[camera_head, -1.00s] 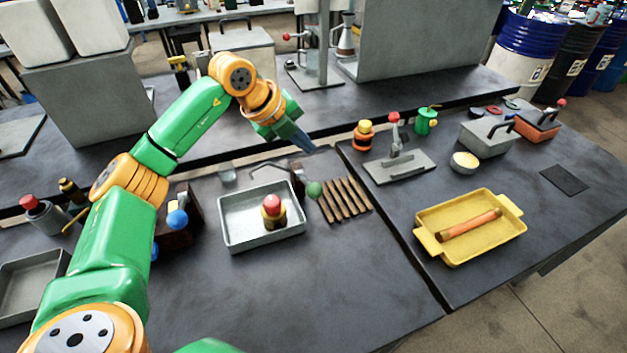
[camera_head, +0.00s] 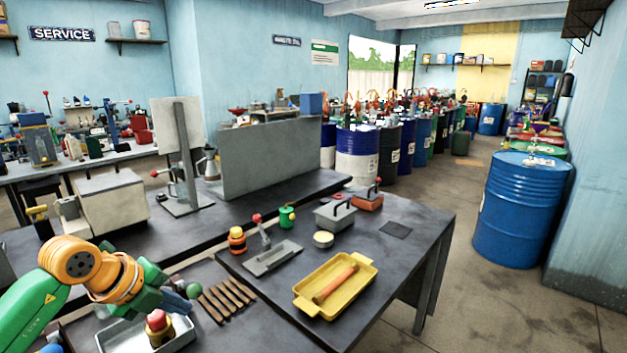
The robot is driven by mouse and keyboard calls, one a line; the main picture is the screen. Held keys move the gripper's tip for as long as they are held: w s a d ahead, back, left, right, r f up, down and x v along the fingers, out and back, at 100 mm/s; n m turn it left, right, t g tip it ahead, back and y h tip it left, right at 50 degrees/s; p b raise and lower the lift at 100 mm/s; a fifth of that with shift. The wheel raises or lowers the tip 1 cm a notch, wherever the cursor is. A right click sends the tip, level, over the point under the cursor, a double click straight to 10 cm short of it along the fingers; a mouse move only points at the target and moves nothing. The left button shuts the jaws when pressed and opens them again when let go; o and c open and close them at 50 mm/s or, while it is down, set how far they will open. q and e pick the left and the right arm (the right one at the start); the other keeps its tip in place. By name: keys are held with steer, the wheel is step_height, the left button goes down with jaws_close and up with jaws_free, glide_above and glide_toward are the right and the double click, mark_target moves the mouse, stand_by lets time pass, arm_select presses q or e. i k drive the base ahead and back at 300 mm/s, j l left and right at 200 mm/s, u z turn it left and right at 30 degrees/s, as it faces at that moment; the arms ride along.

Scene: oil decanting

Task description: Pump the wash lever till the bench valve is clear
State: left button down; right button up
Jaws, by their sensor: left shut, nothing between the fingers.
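The valve with a red top and brass body (camera_head: 158,328) stands upright in a grey metal tray (camera_head: 113,338) at the bottom left. A green ball knob (camera_head: 193,291), perhaps the wash lever's end, shows just right of the tray; its stem is hidden. My left gripper (camera_head: 178,302) is shut and empty, low over the tray's back right side, its fingertips close to the green knob. I cannot tell whether they touch. My right gripper is out of view.
Brown slats (camera_head: 228,298) lie right of the green knob. A yellow tray (camera_head: 318,308) holds an orange-brown roll (camera_head: 336,284). An orange-and-black pot (camera_head: 237,240), a green can (camera_head: 287,216) and a lidded grey box (camera_head: 335,215) stand behind. A tall grey panel (camera_head: 270,158) rises at the back.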

mark_target(194, 290)
steer(key=k+l, duration=0.6)
steer(key=k, duration=0.2)
